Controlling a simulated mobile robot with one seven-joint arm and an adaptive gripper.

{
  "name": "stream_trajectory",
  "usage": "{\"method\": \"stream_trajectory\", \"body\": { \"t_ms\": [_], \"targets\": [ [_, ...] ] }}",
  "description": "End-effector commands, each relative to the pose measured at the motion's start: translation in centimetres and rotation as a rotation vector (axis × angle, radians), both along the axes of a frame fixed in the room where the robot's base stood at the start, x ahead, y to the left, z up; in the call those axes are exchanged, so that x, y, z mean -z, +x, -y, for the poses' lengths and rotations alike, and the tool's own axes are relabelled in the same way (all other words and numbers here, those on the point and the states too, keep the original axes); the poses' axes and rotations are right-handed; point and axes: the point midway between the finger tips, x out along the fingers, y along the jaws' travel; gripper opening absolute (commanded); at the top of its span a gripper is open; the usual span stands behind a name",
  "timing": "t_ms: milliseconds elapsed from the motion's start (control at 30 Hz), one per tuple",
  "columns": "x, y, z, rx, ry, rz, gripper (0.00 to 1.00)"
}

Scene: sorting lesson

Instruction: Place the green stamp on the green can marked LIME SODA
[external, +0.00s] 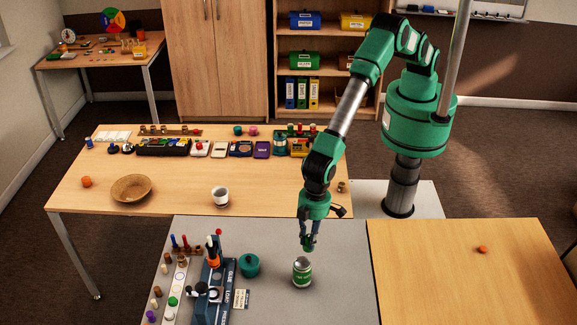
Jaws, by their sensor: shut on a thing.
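My gripper (309,240) points down over the grey table and is shut on the green stamp (308,246), a small green piece between its fingertips. The green can (302,273) stands upright on the grey table, with a pale top and a white band of lettering too small to read. The stamp is just above the can and slightly to its right in the picture. A small gap seems to show between them, but I cannot tell the exact height. The fingers partly hide the stamp.
A teal lidded pot (249,265) stands left of the can, beside a blue press-like machine (213,280) and a rack of stamps (176,285). The grey table right of the can is clear.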

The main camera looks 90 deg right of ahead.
Motion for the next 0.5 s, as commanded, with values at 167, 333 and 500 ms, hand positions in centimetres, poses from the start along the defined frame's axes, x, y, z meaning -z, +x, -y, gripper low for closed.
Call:
{"method": "stream_trajectory", "body": {
  "t_ms": [167,333,500],
  "targets": [
    [0.2,1.1,-1.6,0.000,0.000,0.000,0.00],
    [0.3,1.8,-2.6,0.000,0.001,0.000,0.00],
    [0.3,1.9,-2.8,0.000,-0.001,0.000,0.00]
  ]
}}
